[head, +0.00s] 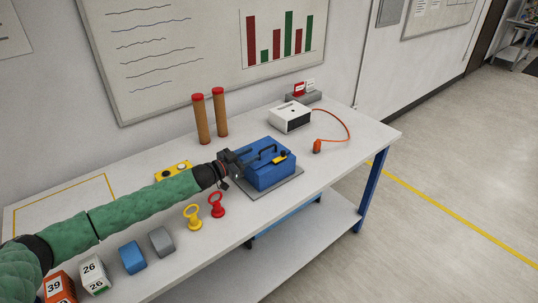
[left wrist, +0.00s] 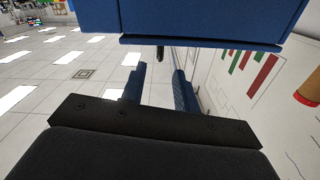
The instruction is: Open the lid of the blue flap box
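The blue flap box (head: 268,174) stands on a grey base plate (head: 283,189) on the table. Its lid looks shut, with a dark handle (head: 266,150) on top and a yellow-and-black part (head: 278,160) near the front edge. My left gripper (head: 232,160) is at the box's left side, near the top edge. In the left wrist view, the blue box (left wrist: 190,18) fills the top, and my left gripper (left wrist: 159,85) shows two separated fingers with nothing visible held between them. I cannot tell whether they touch the box. My right gripper is out of view.
A white device (head: 290,118) with an orange cable stands behind the box. Two brown posts with red tops (head: 210,115) stand at the back. Yellow (head: 192,215) and red (head: 216,205) ring-topped pieces and several blocks (head: 133,257) are along the front edge.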

